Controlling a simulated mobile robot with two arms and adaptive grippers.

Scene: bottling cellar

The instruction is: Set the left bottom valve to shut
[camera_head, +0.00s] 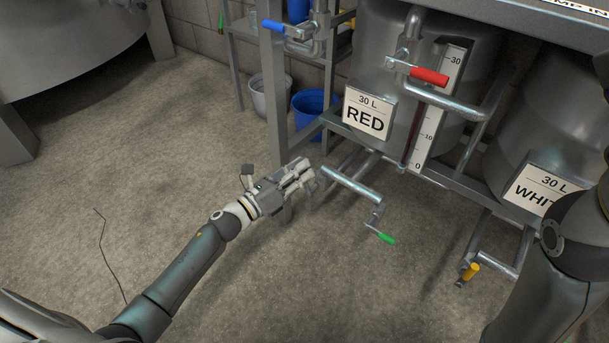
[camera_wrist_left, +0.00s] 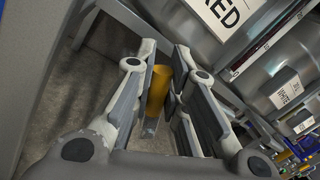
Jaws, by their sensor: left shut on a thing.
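My left gripper (camera_head: 304,174) is at the left end of the pipe (camera_head: 350,186) below the tank labelled RED. In the left wrist view a yellow handle (camera_wrist_left: 158,88) stands between the two fingers of this gripper (camera_wrist_left: 162,108), which is shut on it. In the head view the gripper hides this handle and its valve body, so its setting cannot be told. A green-handled valve (camera_head: 379,235) hangs at the right end of the same pipe. My right arm enters at the right of the head view; its gripper is out of view.
Above are a blue-handled valve (camera_head: 282,27) and a red-handled valve (camera_head: 428,76). A yellow-handled valve (camera_head: 470,270) hangs below the WHITE tank. A frame post (camera_head: 274,95) rises near my left gripper. Buckets stand behind it.

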